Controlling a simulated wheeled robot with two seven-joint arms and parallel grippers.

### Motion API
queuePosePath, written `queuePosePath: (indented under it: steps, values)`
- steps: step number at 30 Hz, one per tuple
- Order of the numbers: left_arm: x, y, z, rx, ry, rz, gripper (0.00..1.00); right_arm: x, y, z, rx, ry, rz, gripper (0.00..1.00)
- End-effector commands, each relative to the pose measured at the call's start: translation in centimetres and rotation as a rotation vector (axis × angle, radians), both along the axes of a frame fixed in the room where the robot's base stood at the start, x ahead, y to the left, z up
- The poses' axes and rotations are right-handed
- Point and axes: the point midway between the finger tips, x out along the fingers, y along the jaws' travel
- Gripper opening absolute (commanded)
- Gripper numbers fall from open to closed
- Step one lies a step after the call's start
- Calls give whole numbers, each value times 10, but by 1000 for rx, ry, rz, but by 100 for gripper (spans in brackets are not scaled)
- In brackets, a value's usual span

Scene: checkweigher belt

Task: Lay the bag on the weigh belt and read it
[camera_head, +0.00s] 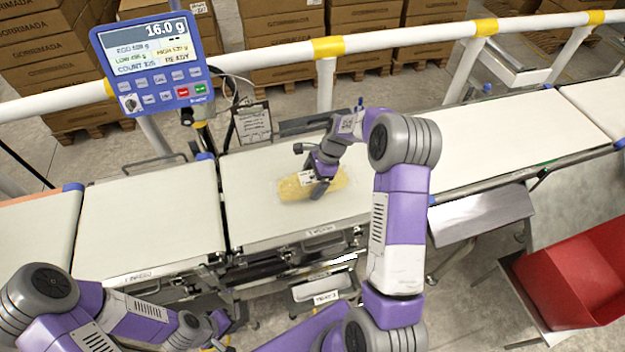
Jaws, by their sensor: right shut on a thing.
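The bag (290,190), a clear pack with yellowish contents and a small white label, is at the middle white belt, the weigh belt (255,228). My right gripper (319,188) reaches down from the right and is shut on the bag's right part. The bag looks to touch the belt or sit just over it; I cannot tell which. The blue weigh display (152,62) at the upper left reads 16.0 g, with smaller lines below it. My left gripper (222,328) is low at the bottom left, away from the belts; its fingers are too small to judge.
The infeed belt (150,215) lies to the left and another belt (500,135) to the right. A white guard rail with yellow bands (328,47) runs behind. A red bin (580,275) stands at the right. Stacked cartons (285,25) are at the back.

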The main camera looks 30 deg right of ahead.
Motion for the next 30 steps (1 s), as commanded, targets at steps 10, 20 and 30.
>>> queuePosePath:
  steps: [10, 20, 30]
  values:
    - [0, 0, -1, 0, 0, 0, 0, 0, 0, -2, 0, 0, 1, 100]
    - [0, 0, 7, 0, 0, 0, 0, -2, -14, 37, -2, -5, -1, 100]
    - [0, 0, 17, 0, 0, 0, 0, -9, -39, 98, -1, -2, 0, 100]
